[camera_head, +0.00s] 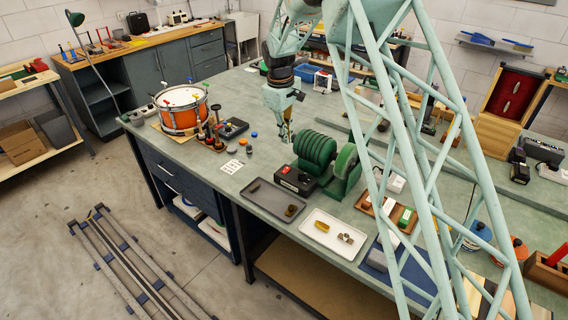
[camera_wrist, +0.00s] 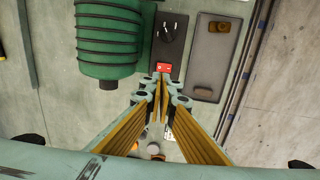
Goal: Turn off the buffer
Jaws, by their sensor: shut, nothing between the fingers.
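The buffer (camera_head: 315,148) is a ribbed green motor with a green wheel guard at its right end; its ribbed body fills the upper left of the wrist view (camera_wrist: 108,40). Its black control box (camera_head: 294,181) sits in front of it, and in the wrist view the box (camera_wrist: 180,42) shows a dial (camera_wrist: 168,30) and a red switch (camera_wrist: 163,67). I cannot tell the switch's position. My gripper (camera_head: 285,138) is shut and empty, pointing down above the bench, left of the buffer. In the wrist view the fingertips (camera_wrist: 162,80) appear just below the red switch; contact is unclear.
A dark grey tray (camera_head: 262,193) and a white tray (camera_head: 312,235) lie along the bench's front edge. An orange drum (camera_head: 182,121) stands to the left. Small pots and a white card (camera_head: 232,167) lie between. My lattice column blocks much of the right side.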

